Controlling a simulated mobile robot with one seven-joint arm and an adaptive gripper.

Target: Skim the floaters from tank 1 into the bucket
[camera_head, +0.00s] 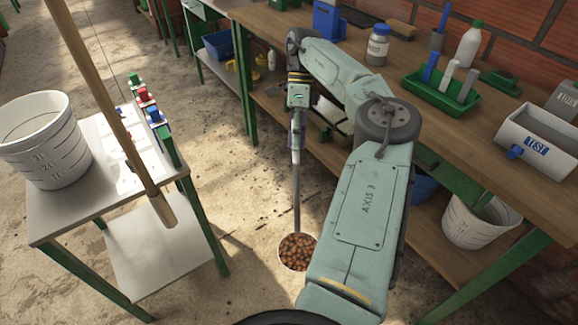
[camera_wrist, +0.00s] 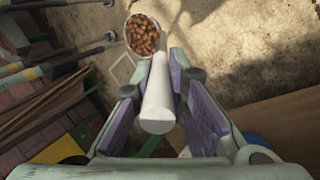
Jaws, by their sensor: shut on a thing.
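My gripper (camera_head: 297,128) is shut on the white handle of a skimmer (camera_wrist: 158,95). In the head view the skimmer's thin shaft (camera_head: 297,200) hangs straight down from my gripper. Its round head is full of brown floaters (camera_head: 297,252), which also show in the wrist view (camera_wrist: 143,35). The head appears over the concrete floor, clear of any tank or bucket. A white bucket (camera_head: 40,140) with level marks stands on the small table at the left. Another white bucket (camera_head: 478,222) is under the workbench at the right. I cannot make out tank 1.
The small metal table (camera_head: 75,215) has a green frame and colored items on it. A wooden pole (camera_head: 110,100) slants in front of it. The workbench (camera_head: 440,120) at the right carries bottles, a green tray (camera_head: 440,92) and a white box (camera_head: 535,140). Open floor lies between.

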